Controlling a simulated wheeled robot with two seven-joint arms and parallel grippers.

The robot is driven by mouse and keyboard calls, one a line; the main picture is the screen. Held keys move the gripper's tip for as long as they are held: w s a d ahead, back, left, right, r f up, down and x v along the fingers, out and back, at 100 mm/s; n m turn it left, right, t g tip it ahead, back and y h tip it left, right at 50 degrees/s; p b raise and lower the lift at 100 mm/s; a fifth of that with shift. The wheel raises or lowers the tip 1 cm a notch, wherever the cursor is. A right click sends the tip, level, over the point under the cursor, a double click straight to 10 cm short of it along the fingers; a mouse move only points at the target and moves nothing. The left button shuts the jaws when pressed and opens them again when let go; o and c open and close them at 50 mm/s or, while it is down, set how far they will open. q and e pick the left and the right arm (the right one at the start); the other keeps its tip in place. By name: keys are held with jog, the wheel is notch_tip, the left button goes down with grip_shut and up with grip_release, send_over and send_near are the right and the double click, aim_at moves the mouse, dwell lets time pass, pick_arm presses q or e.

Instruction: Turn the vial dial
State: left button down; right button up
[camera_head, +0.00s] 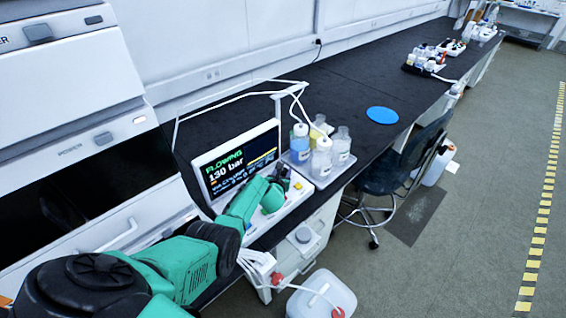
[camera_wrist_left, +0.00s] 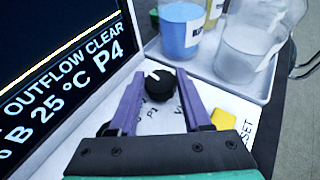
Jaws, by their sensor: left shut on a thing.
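The vial dial (camera_wrist_left: 161,81) is a round black knob with a white pointer mark on a white panel, printed with vial positions such as P1. My left gripper (camera_wrist_left: 160,76) is shut on the dial, one purple finger on each side of it. In the head view my left gripper (camera_head: 279,176) is at the white panel beside the screen, and the dial is hard to make out there. The screen (camera_head: 235,163) reads FLOWING, 130 bar; the wrist view shows OUTFLOW CLEAR and P4. My right gripper is not in view.
A yellow button (camera_wrist_left: 223,119) marked RESET sits right of the dial. A tray of bottles (camera_head: 318,182) stands just behind, with thin tubes above. A blue disc (camera_head: 382,115) lies on the black bench (camera_head: 345,82). A chair (camera_head: 390,172) stands at the bench's front.

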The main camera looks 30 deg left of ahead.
pick_arm(q)
jog(key=shift+w+a+r+m+h, duration=0.1)
jog(key=shift+r+m+h, duration=0.05)
jog(key=shift+m+h, duration=1)
jog(key=shift+t, duration=0.3)
jog(key=shift+c, duration=1.8)
grip_release()
jog(key=shift+f, duration=0.2)
